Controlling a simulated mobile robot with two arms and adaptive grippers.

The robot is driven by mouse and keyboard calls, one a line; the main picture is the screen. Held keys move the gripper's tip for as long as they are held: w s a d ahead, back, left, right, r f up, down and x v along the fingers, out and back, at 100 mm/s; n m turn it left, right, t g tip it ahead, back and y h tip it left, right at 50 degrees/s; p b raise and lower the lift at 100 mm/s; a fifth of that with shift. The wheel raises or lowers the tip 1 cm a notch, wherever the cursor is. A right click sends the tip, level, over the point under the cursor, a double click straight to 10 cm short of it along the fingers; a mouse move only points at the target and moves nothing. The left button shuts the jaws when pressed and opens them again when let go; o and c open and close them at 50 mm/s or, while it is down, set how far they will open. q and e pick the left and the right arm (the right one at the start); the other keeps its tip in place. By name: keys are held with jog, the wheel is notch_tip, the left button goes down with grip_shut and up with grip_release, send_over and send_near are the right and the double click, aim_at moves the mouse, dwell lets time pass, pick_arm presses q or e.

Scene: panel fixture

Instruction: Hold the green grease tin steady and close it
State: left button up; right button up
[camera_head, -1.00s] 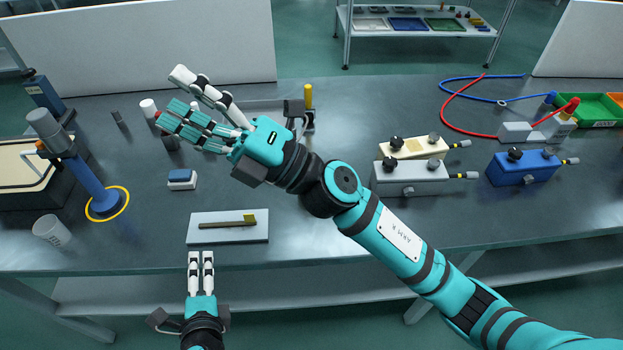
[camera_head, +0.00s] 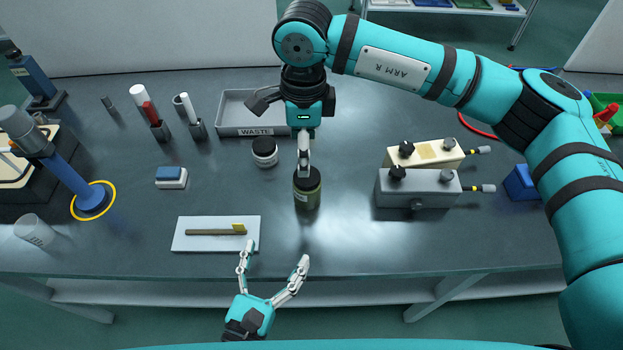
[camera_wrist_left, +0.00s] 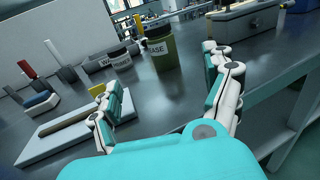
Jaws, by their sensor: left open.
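The green grease tin (camera_head: 307,194) stands upright on the bench right of centre, with a black lid (camera_head: 307,176) at its top. In the left wrist view the tin (camera_wrist_left: 162,54) shows part of its label; I cannot tell if the lid is fully seated. My right gripper (camera_head: 304,168) points straight down at the lid from above, its fingers seen nearly edge-on. Whether they grip the lid is unclear. My left gripper (camera_head: 275,258) is open and empty at the bench's front edge, in front of and left of the tin.
A white board (camera_head: 190,242) with a yellow-tipped brush lies left of the tin. A small black-lidded jar (camera_head: 264,152) and a grey waste tray (camera_head: 238,118) stand behind it. Grey and cream boxes (camera_head: 430,195) stand to the right. Bench in front of the tin is clear.

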aim_at(307, 185)
jog(key=shift+w+d+r, duration=0.1)
jog(key=shift+w+d, duration=0.1)
jog(key=shift+d, duration=0.1)
pick_arm(q)
jog(key=x, duration=1.7)
jog(key=shift+w+d, duration=0.15)
jog(key=shift+w, duration=0.05)
